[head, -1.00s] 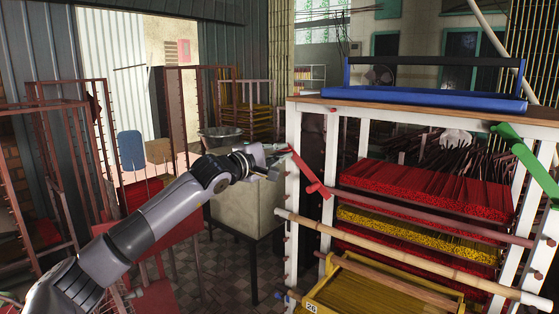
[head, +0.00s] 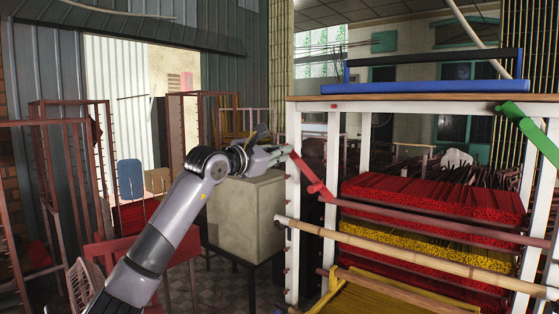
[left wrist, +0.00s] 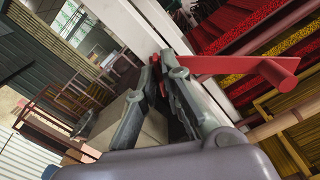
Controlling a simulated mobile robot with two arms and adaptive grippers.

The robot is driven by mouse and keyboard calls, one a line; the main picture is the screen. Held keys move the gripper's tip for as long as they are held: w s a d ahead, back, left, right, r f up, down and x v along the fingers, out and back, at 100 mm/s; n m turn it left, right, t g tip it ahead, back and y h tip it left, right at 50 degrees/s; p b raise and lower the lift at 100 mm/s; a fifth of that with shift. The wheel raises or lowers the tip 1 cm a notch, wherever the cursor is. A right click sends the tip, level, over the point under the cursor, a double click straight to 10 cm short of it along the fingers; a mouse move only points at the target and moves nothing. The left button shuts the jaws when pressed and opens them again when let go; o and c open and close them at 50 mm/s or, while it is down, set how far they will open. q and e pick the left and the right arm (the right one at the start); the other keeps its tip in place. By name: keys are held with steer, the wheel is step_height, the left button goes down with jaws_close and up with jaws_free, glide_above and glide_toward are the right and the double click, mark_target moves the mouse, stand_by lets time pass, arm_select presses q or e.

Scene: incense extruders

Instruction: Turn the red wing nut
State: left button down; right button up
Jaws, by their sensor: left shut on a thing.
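The red wing nut (head: 315,179) sits on the white front post of the rack, its visible wing slanting down to the right. It also shows in the left wrist view, where the wing (left wrist: 235,65) sticks out to the right with a rounded block at its end. My left gripper (head: 286,151) reaches in from the left at the nut's upper left end. In the left wrist view its fingers (left wrist: 160,65) are shut on the nut. The gripped part is mostly hidden between the fingers. My right gripper is in neither view.
The white rack (head: 293,232) holds red and yellow incense bundles (head: 430,200). A bamboo pole (head: 410,258) crosses its front. A green wing-shaped part (head: 530,132) is at the upper right. A blue tray (head: 425,87) lies on top. A pale box (head: 243,220) stands behind my left arm.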

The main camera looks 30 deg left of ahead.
arm_select(q)
steer(key=shift+f+n+b, duration=0.15)
steer(key=shift+n+b, duration=0.85)
steer(key=shift+n, duration=2.4)
steer(key=c, duration=1.7)
jaws_free()
steer(key=shift+s, duration=0.15)
steer(key=s, duration=0.7)
steer(key=s+a, duration=0.1)
steer(key=s, duration=0.3)
steer(key=shift+s, duration=0.35)
steer(key=shift+d, duration=0.1)
